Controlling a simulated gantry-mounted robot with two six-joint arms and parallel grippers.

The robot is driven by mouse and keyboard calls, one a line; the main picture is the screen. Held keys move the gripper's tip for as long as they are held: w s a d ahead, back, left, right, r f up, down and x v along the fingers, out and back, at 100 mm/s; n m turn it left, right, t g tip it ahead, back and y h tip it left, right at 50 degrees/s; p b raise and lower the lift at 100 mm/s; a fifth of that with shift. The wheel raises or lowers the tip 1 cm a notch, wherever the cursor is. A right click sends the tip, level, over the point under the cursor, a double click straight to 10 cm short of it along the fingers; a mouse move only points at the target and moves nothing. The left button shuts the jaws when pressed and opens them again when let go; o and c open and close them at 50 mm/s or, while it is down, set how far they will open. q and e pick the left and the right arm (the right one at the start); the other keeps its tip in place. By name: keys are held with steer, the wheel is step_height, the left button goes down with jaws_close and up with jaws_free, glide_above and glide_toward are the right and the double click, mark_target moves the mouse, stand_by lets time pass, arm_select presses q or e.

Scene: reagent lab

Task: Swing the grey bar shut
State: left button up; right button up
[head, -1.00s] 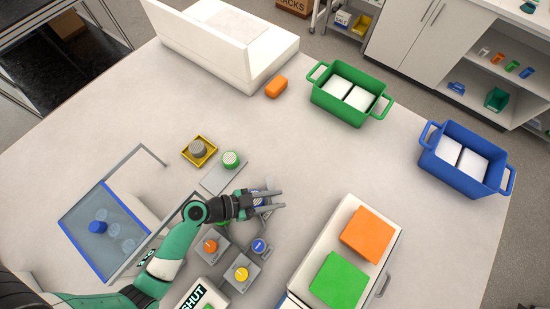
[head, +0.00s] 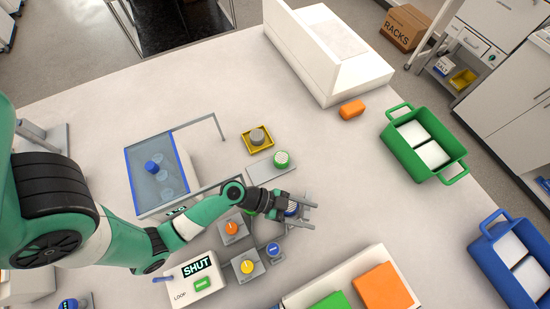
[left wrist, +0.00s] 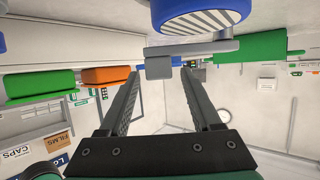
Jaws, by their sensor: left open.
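My left gripper (head: 312,217) is open, reaching in from the left at the row of small fittings on the table. Its fingers show again in the left wrist view (left wrist: 160,74). A blue round knob with a striped top (left wrist: 203,18) is close above the fingertips there, and it shows partly hidden by the gripper in the head view (head: 291,209). A grey bar (left wrist: 190,49) with a grey end block runs under the knob, the block just beyond and between the fingertips. I cannot tell whether they touch. My right gripper is not in view.
A box with a SHUT display (head: 198,282) stands nearby. Orange (head: 231,228), yellow (head: 247,267) and blue (head: 274,249) knobs are close below the gripper. A blue-edged glass case (head: 135,172) stands left. Green (head: 430,170) and blue (head: 490,265) bins stand right.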

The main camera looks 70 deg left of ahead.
arm_select(q)
steer(key=r+p, duration=0.3)
steer(key=r, duration=0.1)
steer(key=shift+s+d, duration=0.1)
steer(key=shift+s, duration=0.2)
steer(key=s+d+r+p, duration=0.1)
steer(key=s+d+r, duration=0.3)
steer(key=s+r, duration=0.4)
steer(key=shift+s+d+p, duration=0.3)
steer(key=shift+s+d, duration=0.1)
steer(key=shift+s, duration=1.8)
steer(key=shift+r, duration=0.1)
steer(key=shift+c, duration=0.3)
